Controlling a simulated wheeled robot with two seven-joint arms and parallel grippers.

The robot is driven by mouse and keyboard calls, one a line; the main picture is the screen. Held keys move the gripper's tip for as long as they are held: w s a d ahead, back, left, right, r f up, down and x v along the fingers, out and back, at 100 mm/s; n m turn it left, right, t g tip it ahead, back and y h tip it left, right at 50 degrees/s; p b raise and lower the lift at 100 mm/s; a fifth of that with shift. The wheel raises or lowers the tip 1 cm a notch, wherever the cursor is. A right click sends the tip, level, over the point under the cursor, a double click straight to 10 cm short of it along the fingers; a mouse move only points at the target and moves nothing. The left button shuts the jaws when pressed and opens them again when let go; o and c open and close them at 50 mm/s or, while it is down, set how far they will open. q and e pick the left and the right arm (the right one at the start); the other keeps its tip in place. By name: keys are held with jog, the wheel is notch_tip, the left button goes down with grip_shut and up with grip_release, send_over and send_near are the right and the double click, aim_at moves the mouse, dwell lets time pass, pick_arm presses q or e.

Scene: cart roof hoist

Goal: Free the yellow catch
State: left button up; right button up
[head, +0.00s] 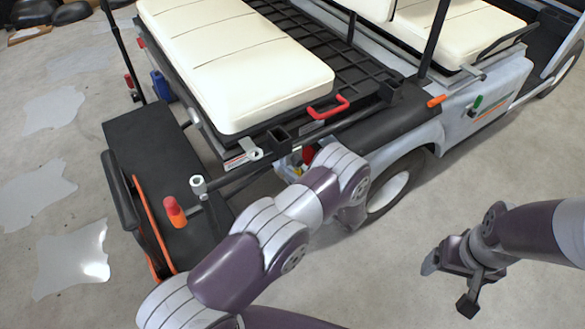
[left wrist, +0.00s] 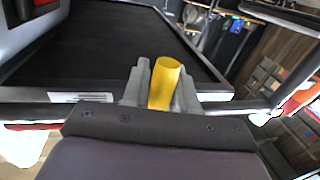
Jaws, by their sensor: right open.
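The yellow catch (left wrist: 165,82) stands up between the two grey fingers of my left gripper (left wrist: 162,92) in the left wrist view. The fingers press close on both its sides. My right gripper (head: 450,283) is open and empty over the bare floor at the right, away from the cart.
A red-orange knob (head: 174,211) stands by the black rear platform (head: 150,145). An orange grip (head: 437,101) and a green lever (head: 478,102) are on the side. The floor at lower right is clear.

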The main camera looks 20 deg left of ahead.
pick_arm(q)
grip_shut()
jog(key=shift+s, duration=0.1)
jog(key=shift+s+a+r+m+t+y+p, duration=0.2)
jog(key=shift+s+a+m, duration=0.15)
jog(key=shift+m, duration=0.85)
jog(key=shift+s+a+r+m+t+y+p, duration=0.1)
jog(key=shift+s+a+r+m+t, duration=0.2)
jog(key=shift+m, duration=0.9)
jog(key=shift+s+a+r+m+t+y+p, duration=0.15)
jog(key=shift+s+m, duration=0.25)
jog(key=shift+m, duration=0.8)
jog(key=o, duration=0.8)
grip_release()
jog(key=shift+c, duration=0.2)
